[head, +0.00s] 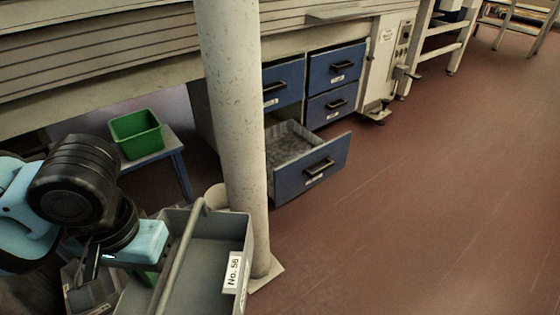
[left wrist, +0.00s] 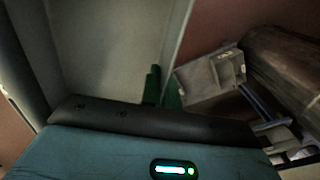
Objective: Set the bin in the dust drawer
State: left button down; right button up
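A green bin (head: 137,133) stands upright and open-topped on a small blue-legged table (head: 180,165) at the left of the head view. My right gripper is not in view.
A pale round column (head: 235,120) stands between the table and the open drawer. The grey tray (head: 238,235), labelled No. 56, is in front of it with a bar across. Three blue drawers (head: 333,70) nearby are shut. The red-brown floor at right is clear.

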aim_at(289, 148)
jog(key=l+z, duration=0.1)
jog(key=z, duration=1.45)
jog(key=i+j, duration=0.15)
jog(key=i, duration=0.4)
jog(key=i+j, duration=0.2)
jog(key=i, duration=0.35)
jog(key=i+u, duration=0.3)
jog(key=i, duration=0.8)
jog(key=i+j+u, duration=0.1)
jog(key=i+u, duration=0.3)
jog(key=i+l+u, duration=0.1)
jog(key=i+u, duration=0.75)
jog(key=i, duration=0.35)
